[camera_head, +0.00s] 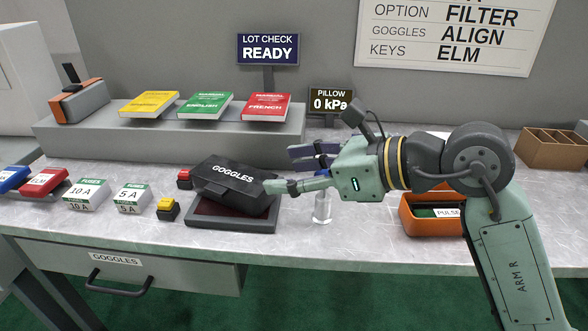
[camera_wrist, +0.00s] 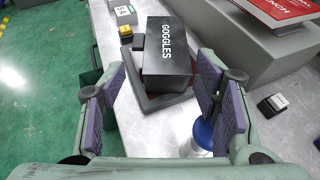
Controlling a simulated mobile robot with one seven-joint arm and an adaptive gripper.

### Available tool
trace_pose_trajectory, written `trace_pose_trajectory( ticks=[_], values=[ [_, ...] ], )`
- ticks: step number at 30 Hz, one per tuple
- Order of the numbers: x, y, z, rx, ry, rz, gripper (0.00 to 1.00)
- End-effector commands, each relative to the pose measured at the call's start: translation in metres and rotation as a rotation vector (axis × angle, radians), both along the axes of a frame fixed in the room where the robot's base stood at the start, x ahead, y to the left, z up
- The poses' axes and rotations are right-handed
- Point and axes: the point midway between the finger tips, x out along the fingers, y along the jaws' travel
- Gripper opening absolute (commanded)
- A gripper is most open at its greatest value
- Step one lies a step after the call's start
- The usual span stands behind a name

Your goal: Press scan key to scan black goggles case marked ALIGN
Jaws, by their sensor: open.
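A black goggles case (camera_head: 228,178), lettered GOGGLES, lies tilted on a dark pad with a raised rim (camera_head: 235,222). It also shows in the wrist view (camera_wrist: 168,65); I cannot read ALIGN on it. A yellow key (camera_head: 167,205) on a black block stands left of the pad and shows in the wrist view (camera_wrist: 125,29). A red key (camera_head: 184,175) stands behind it, beside the case. Neither key has a readable label. My gripper (camera_head: 281,170) is open and empty at the right of the case; whether a finger touches it I cannot tell.
A small clear bottle (camera_head: 322,208) stands under my gripper. A display (camera_head: 268,48) reads LOT CHECK READY. Manuals (camera_head: 205,106) lie on the rear shelf. Fuse boxes (camera_head: 87,194) are at left, an orange bin (camera_head: 415,226) at right. A drawer labelled GOGGLES (camera_head: 180,275) is below.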

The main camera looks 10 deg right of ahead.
Motion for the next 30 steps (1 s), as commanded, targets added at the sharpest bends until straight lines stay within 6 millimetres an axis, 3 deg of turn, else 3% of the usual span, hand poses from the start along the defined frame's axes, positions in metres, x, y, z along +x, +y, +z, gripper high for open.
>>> trace_pose_trajectory(
  ticks=[24,30],
  values=[
    [0.0000,0.0000,0.0000,0.000,0.000,0.000,0.00],
    [0.0000,0.0000,0.0000,0.000,0.000,0.000,0.00]
  ],
)
